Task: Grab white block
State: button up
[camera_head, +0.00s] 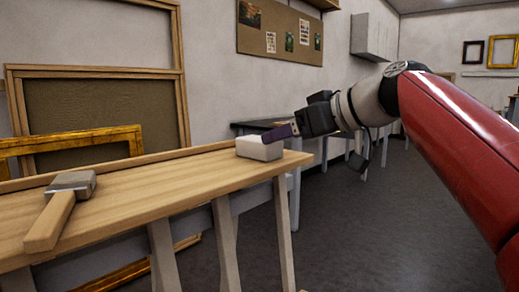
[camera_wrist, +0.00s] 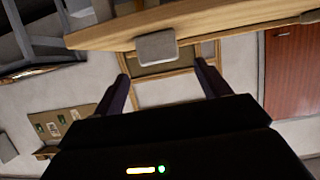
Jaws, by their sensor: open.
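The white block (camera_head: 260,148) sits on the right end of the wooden workbench (camera_head: 140,190) in the head view. In the wrist view the block (camera_wrist: 156,47) shows at the edge of the wooden top, ahead of the fingers and between their lines. My gripper (camera_head: 290,131) is just to the right of the block and slightly above it in the head view. Its fingers (camera_wrist: 165,78) are spread apart with nothing between them in the wrist view. The near finger seems to overlap the block's upper right edge in the head view; whether it touches cannot be told.
A mallet (camera_head: 62,205) lies on the left of the workbench. Wooden and gilt frames (camera_head: 75,145) lean behind it. A dark table (camera_head: 262,125) stands beyond the bench end. The floor (camera_head: 350,230) right of the bench is open. A pinboard (camera_head: 280,33) hangs on the wall.

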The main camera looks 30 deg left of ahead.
aim_at(259, 147)
jog(key=p+x, duration=0.1)
jog(key=x, duration=0.5)
jog(key=shift+a+r, duration=0.1)
jog(key=shift+a, duration=0.05)
jog(key=shift+c, duration=0.2)
jog(key=c, duration=1)
